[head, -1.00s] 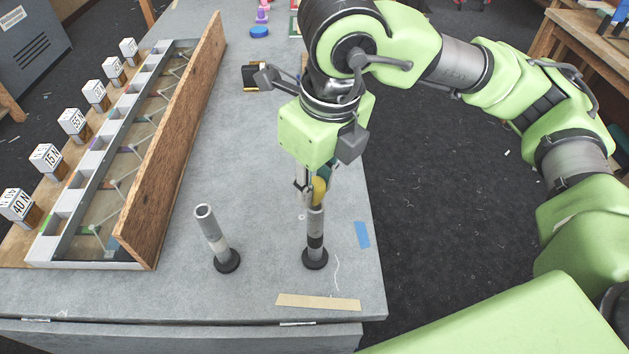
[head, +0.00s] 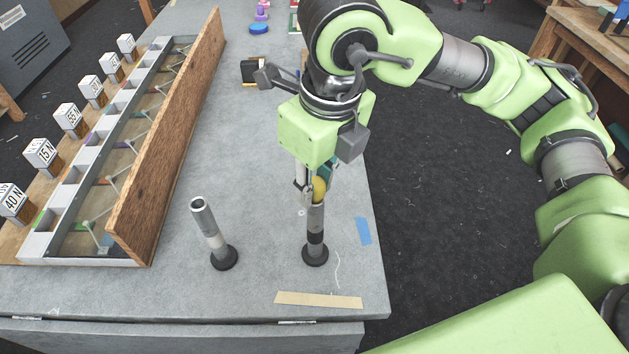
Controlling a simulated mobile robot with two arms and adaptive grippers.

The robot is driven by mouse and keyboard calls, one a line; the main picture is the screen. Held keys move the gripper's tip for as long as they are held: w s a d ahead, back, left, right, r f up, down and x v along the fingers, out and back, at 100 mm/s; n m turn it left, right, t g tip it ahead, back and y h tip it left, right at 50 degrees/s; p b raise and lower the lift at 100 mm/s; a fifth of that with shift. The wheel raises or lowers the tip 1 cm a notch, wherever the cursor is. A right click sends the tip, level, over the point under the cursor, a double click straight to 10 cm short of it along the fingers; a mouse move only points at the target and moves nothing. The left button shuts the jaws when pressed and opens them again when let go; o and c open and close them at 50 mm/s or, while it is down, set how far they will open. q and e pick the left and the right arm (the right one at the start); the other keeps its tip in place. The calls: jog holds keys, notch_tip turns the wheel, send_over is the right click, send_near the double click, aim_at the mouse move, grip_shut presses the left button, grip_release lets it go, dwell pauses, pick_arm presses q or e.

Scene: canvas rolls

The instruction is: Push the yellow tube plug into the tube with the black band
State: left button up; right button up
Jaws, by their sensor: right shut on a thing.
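The yellow tube plug (head: 319,187) is between the fingers of my right gripper (head: 312,188), which is shut on it. The plug is right at the top of the tube with the black band (head: 316,222). Whether its lower end is inside the mouth cannot be told, since the fingers partly cover it. This tube stands upright on a round black base. A second tube (head: 209,225) without a visible black band stands to its left, tilted, with its mouth open. My left gripper is not in view.
A long wooden-walled tray (head: 165,145) with compartments lies at the left, beside several labelled blocks (head: 66,118). Blue tape (head: 363,231) and a beige strip (head: 318,300) lie on the table near the tubes. The table's right edge is close to the banded tube.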

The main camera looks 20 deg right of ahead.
jog(key=shift+f+b, duration=0.4)
jog(key=o, duration=0.9)
notch_tip(320, 180, up, 12)
jog(key=s, duration=0.1)
jog(key=shift+s+d, duration=0.3)
jog(key=shift+s, duration=0.1)
jog(key=shift+f, duration=0.1)
